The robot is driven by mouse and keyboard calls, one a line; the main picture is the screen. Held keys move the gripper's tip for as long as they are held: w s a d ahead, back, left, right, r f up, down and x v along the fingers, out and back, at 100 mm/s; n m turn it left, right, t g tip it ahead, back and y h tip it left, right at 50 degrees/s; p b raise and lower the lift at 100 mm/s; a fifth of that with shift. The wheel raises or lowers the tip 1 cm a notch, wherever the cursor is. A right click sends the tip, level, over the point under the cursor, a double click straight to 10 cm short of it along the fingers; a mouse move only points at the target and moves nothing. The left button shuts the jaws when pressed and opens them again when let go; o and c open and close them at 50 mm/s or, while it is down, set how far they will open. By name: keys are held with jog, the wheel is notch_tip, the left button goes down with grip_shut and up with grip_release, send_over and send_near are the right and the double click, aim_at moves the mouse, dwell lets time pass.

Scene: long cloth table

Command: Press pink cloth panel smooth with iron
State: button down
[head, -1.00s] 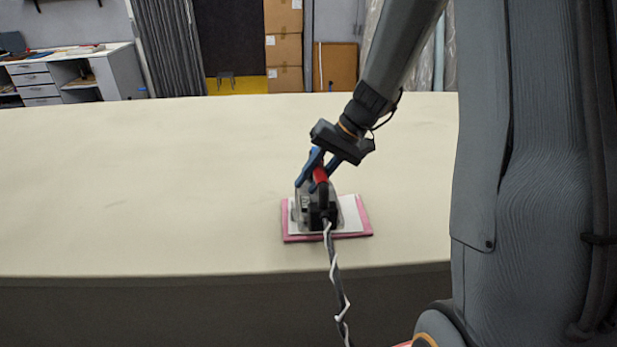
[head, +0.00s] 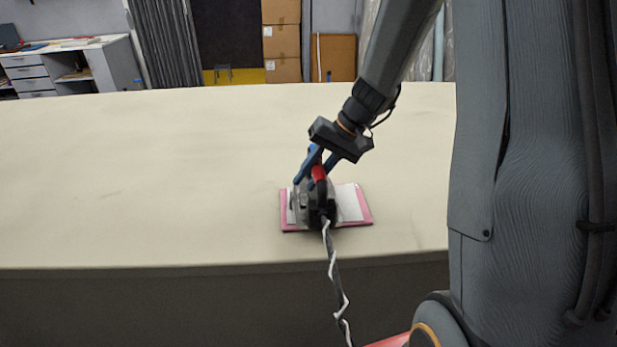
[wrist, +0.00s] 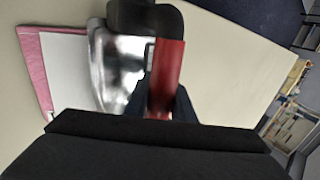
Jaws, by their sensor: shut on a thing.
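The iron (head: 318,205) has a metal body, a black rear and a red handle. My gripper (head: 316,170), with blue fingers, is shut on the red handle, which also shows in the wrist view (wrist: 168,75). The iron is over a white sheet (head: 349,203) that lies on the pink cloth panel (head: 364,221). Pink shows as a border around the white sheet, also in the wrist view (wrist: 34,66). Most of the sheet's middle is hidden under the iron. I cannot tell whether the iron's sole touches the sheet.
The long cream table (head: 130,190) is clear to the left and behind the panel. A dark cord (head: 336,285) with a white spiral runs from the iron over the table's front edge (head: 150,269). Cardboard boxes (head: 281,42) and a desk (head: 70,68) stand beyond the table.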

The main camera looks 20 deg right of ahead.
jog(key=shift+f+b, duration=0.55)
jog(key=shift+f, duration=0.15)
dwell(2.0)
jog(key=shift+r, duration=0.1)
notch_tip(320, 180, up, 7)
jog(key=p, duration=0.4)
dwell(0.6)
jog(key=shift+w+b, duration=0.1)
jog(key=shift+b, duration=0.4)
